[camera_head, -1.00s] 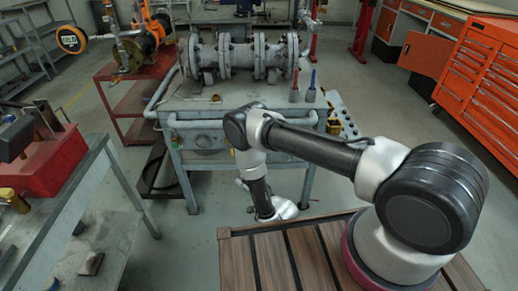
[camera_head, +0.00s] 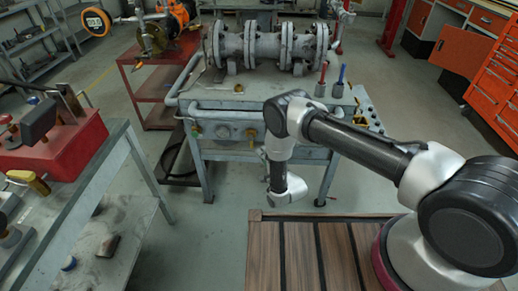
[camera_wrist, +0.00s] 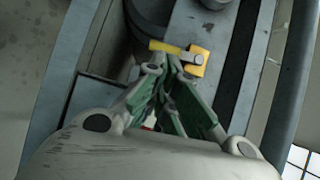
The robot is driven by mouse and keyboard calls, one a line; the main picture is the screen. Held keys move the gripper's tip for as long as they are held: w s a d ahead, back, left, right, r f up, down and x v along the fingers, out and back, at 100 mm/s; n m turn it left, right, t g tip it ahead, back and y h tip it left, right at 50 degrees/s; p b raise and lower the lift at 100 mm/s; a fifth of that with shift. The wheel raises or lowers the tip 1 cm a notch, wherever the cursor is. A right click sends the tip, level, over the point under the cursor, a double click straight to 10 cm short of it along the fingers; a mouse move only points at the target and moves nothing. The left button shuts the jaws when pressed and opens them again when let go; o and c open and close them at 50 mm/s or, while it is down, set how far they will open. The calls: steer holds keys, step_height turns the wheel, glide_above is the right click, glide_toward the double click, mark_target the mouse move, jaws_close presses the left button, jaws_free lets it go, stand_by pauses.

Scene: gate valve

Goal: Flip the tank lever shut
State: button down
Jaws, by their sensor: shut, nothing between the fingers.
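A yellow lever (camera_wrist: 168,47) with a yellow block (camera_wrist: 197,61) beside it shows in the wrist view, just beyond my fingertips. I cannot tell whether this is the tank lever or whether the fingers touch it. My gripper (camera_wrist: 164,66) is shut and empty, its green-padded fingers meeting close to the lever. In the head view the gripper is hidden behind my arm, in front of the bench. There, a small yellow part (camera_head: 238,88) lies on the bench top, and a yellow-handled fitting (camera_head: 28,180) stands on the left table.
The grey bench (camera_head: 200,95) carries a flanged pipe assembly (camera_head: 270,45) and two screwdrivers (camera_head: 321,82). A red box (camera_head: 62,145) is on the left table. A red cart (camera_head: 150,85) stands behind. The floor between bench and left table is clear.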

mark_target(251, 141)
steer(key=x, duration=0.3)
steer(key=shift+w+a, duration=0.1)
steer(key=shift+w, duration=0.15)
steer(key=shift+w+a, duration=0.3)
steer(key=shift+a, duration=0.2)
